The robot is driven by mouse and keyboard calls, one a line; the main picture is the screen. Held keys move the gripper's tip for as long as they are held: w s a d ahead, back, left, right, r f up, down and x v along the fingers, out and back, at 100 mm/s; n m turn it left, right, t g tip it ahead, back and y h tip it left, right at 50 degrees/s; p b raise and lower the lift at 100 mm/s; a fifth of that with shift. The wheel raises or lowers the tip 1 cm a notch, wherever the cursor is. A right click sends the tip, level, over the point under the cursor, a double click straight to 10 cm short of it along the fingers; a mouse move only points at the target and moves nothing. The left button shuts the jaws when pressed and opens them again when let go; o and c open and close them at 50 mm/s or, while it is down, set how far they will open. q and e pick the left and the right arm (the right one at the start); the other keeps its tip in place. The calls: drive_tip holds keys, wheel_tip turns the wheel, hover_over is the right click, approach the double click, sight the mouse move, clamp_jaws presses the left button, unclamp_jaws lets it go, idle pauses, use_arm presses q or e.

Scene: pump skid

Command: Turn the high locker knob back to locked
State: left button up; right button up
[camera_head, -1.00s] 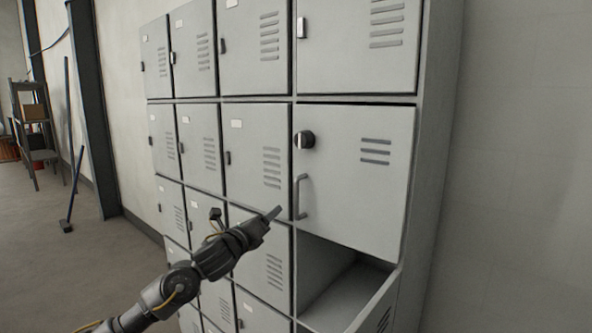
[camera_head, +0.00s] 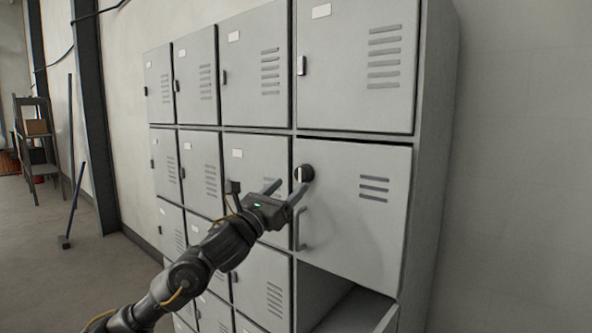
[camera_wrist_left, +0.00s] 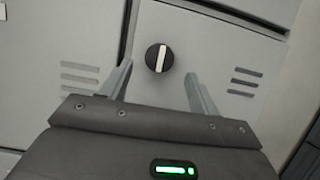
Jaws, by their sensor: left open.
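The high locker knob (camera_head: 304,173) is a round black knob with a light bar across it, at the upper left of a grey locker door. In the head view the bar stands about upright. It also shows in the left wrist view (camera_wrist_left: 158,58), its bar near upright. My left gripper (camera_head: 287,187) is open and empty, just left of and below the knob. In the wrist view its two fingers point toward the door on either side below the knob, apart from it. The locker door (camera_head: 365,225) looks shut or nearly shut. My right gripper is not in view.
A vertical handle (camera_head: 299,228) sticks out below the knob, close to my left gripper. A bare wall (camera_head: 520,180) is at right.

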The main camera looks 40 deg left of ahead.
sight(300, 176)
use_arm(q)
drive_tip(key=p+x, duration=0.1)
drive_tip(key=x, duration=0.2)
drive_tip(key=shift+w+r+p, duration=0.2)
drive_tip(key=shift+w+p, duration=0.1)
drive_tip(key=shift+w, duration=0.35)
drive_tip(key=c, duration=1)
